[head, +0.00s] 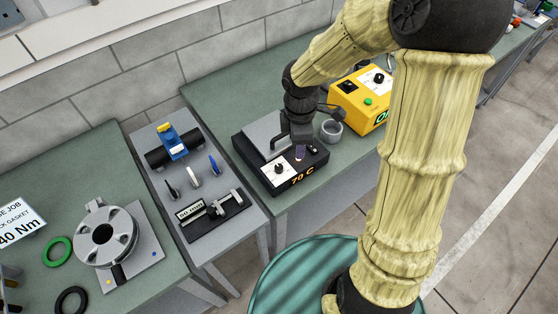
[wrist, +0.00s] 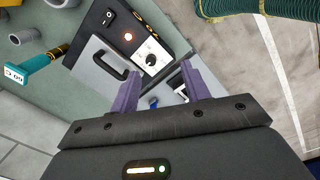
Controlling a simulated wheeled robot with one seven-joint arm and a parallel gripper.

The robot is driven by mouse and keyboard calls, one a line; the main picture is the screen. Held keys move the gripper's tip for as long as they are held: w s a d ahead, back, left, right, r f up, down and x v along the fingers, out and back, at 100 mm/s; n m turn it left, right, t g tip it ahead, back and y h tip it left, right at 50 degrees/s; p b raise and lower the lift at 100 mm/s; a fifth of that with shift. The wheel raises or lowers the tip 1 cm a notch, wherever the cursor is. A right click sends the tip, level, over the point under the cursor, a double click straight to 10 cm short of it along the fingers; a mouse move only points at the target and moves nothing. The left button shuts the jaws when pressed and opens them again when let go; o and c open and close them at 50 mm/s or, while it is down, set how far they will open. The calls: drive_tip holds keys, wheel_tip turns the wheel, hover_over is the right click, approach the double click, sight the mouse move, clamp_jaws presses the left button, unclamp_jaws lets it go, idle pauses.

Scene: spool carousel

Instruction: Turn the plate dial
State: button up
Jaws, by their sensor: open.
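The plate unit (head: 243,151) is a black box with a grey top plate and an orange "70 C" readout on its front. Its dial (head: 278,169) is a black knob on a white panel left of the readout. My gripper (head: 300,153) hangs over the right part of the unit, to the right of the dial. In the wrist view its purple fingers (wrist: 158,84) are apart with nothing held between them. The dial's pointer is too small to read.
A grey ring (head: 331,131) and a yellow box (head: 345,96) with its own knob stand right of the unit. A grey side table (head: 233,240) holds a blue-and-yellow tool and a gauge. The left bench holds a metal flange (head: 104,235). Green bench surface shows behind the unit.

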drive_tip(key=w+a+n+p, duration=0.1)
drive_tip(key=w+a+n, duration=0.3)
drive_tip(key=n, duration=0.4)
drive_tip(key=shift+a+r, duration=0.2)
drive_tip(key=shift+a, duration=0.3)
drive_tip(key=shift+f, duration=0.1)
drive_tip(key=p, duration=0.2)
approach(279, 167)
drive_tip(key=f, duration=0.8)
drive_tip(key=shift+w+d, duration=0.2)
drive_tip(key=shift+w, duration=0.1)
drive_tip(key=shift+f, duration=0.35)
drive_tip(key=shift+s+a+f+n, duration=0.15)
drive_tip(key=shift+a+n, duration=0.1)
drive_tip(key=shift+n, duration=0.05)
drive_tip(key=shift+c, duration=0.5)
drive_tip(key=shift+d, duration=0.15)
drive_tip(key=c, duration=0.9)
